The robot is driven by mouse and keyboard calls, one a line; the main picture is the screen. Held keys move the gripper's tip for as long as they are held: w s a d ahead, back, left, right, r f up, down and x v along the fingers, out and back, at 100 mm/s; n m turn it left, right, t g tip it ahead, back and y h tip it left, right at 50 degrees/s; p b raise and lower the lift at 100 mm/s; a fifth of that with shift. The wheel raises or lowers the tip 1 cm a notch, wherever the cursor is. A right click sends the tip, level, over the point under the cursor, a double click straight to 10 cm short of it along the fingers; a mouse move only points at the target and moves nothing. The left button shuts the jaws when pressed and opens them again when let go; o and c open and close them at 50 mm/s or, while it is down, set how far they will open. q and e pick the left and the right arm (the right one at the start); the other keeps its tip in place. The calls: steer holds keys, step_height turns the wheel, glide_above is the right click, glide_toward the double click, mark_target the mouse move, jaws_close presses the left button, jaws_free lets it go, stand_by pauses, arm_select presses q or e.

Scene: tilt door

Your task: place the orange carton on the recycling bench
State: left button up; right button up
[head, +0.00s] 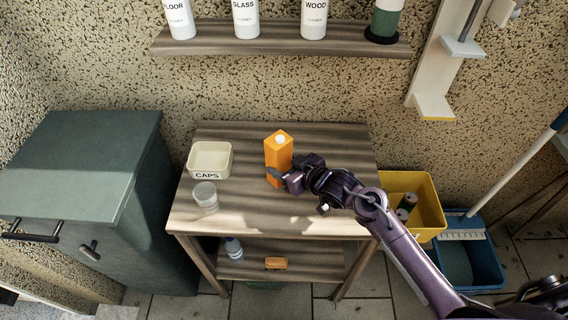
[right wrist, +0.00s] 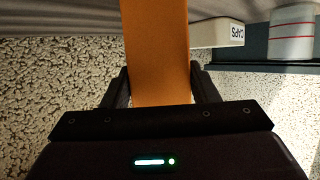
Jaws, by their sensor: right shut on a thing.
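The orange carton (head: 278,152) with a white cap stands upright at the middle of the wooden bench (head: 240,215), towards its back. My right gripper (head: 279,178) reaches in from the right and is shut on the carton's lower part. In the right wrist view the carton (right wrist: 156,55) sits between the two fingers (right wrist: 160,88). The carton looks to be at the bench top, but whether its base touches is hard to tell. My left gripper is not in view.
A CAPS box (head: 210,160) and a clear cup (head: 205,196) stand on the bench's left side. A shelf (head: 280,38) with bottles hangs above. A dark green cabinet (head: 85,190) stands left; yellow (head: 428,210) and blue (head: 478,262) bins stand right. The bench front is clear.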

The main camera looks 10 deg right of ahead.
steer(key=shift+f, duration=0.1)
steer(key=o, duration=0.5)
steer(key=shift+f, duration=0.1)
steer(key=o, duration=0.5)
steer(key=shift+r, duration=0.25)
steer(key=v, duration=1.2)
steer(key=shift+b, duration=0.35)
